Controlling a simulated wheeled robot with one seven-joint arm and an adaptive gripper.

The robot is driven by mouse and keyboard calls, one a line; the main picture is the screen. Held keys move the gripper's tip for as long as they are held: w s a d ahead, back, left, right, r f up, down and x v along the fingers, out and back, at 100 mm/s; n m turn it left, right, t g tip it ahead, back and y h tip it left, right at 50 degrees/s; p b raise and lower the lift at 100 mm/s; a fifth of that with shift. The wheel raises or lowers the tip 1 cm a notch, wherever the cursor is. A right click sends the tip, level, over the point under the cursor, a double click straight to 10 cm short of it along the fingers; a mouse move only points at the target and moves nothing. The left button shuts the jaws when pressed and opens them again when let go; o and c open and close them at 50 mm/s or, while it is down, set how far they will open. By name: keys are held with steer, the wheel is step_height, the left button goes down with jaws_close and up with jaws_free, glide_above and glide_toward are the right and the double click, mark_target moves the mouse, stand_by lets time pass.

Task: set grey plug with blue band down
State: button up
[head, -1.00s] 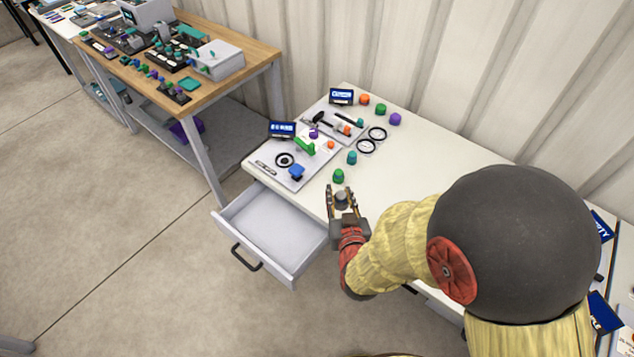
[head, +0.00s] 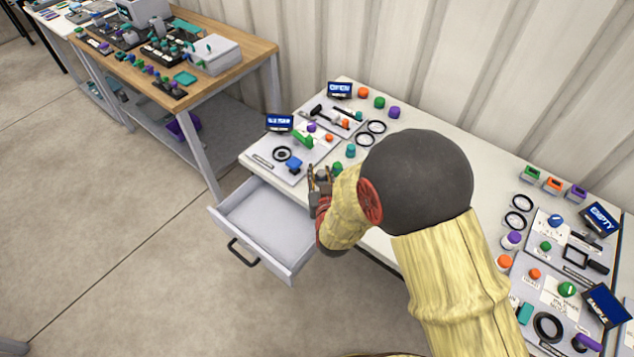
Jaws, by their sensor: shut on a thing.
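My gripper (head: 321,178) is near the front edge of the white table (head: 420,215), above the right end of the open drawer. It is shut on a small dark grey plug (head: 322,174), which shows between the fingers. No blue band can be made out at this size. A green plug (head: 337,168) stands on the table just right of the fingers, partly hidden by my arm. A teal plug (head: 351,151) stands a little beyond it.
An empty drawer (head: 262,225) stands open below the table's front left. Panels with valves and screens (head: 279,123) fill the table's left end. Black rings (head: 376,127) and orange, green and purple plugs (head: 393,112) lie behind. Another set of panels (head: 560,280) is at right.

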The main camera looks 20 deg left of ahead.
mark_target(317, 180)
steer(key=shift+w+a+f+b, duration=0.15)
steer(key=shift+w+a+f, duration=0.2)
steer(key=shift+f, duration=0.2)
steer(key=shift+w+a+f+b, duration=0.15)
steer(key=shift+w+a+f, duration=0.15)
steer(key=shift+f, duration=0.2)
steer(key=shift+w+a+f+b, duration=0.15)
steer(key=shift+f+b, duration=0.3)
steer(key=shift+f, duration=0.3)
steer(key=shift+w+d+f+b, duration=0.1)
steer(key=shift+f+b, duration=0.3)
steer(key=shift+f, duration=0.35)
steer(key=shift+f, duration=0.15)
steer(key=o, duration=1.1)
steer(key=shift+o, duration=0.2)
steer(key=p+v, duration=0.1)
steer(key=v, duration=0.4)
steer(key=p+v, duration=0.1)
steer(key=v, duration=0.1)
steer(key=shift+s+d+p, duration=0.25)
steer(key=shift+d+p, duration=0.05)
steer(key=shift+d, duration=0.25)
